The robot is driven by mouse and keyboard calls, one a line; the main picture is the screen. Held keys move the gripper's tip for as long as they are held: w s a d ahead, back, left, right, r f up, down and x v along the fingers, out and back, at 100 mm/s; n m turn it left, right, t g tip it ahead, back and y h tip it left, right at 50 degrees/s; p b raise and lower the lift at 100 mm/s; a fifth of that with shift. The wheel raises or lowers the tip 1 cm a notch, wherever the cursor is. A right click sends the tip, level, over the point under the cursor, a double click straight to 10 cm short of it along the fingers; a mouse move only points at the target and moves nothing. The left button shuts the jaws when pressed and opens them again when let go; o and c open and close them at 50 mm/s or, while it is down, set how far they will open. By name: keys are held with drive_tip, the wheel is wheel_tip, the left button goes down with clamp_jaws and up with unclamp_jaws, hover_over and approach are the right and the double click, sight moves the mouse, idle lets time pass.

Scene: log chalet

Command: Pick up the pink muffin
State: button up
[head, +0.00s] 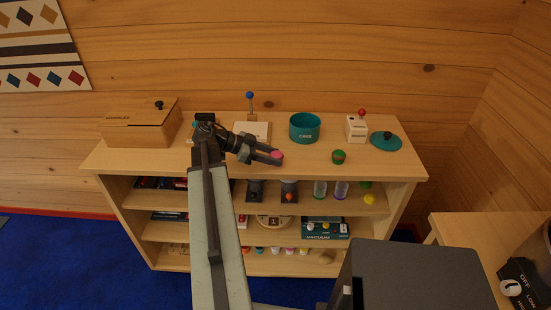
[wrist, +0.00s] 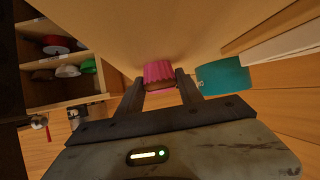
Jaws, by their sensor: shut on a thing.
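The pink muffin (head: 277,155) is between the fingertips of my gripper (head: 268,155), above the top of the wooden shelf unit. In the wrist view the ridged pink muffin (wrist: 159,73) sits between the two dark fingers of my gripper (wrist: 160,82), which are shut on its sides. Whether its base touches the shelf top cannot be told.
On the shelf top (head: 230,172) stand a teal tin (head: 305,128), a green muffin (head: 339,156), a white box with a red knob (head: 357,128), a teal lid (head: 386,141) and a wooden box (head: 143,127). Lower shelves hold several small items.

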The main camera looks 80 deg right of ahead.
sight(272, 154)
wheel_tip(272, 154, up, 10)
drive_tip(key=p, duration=1)
drive_tip(key=shift+r, duration=0.15)
drive_tip(key=shift+w, duration=0.1)
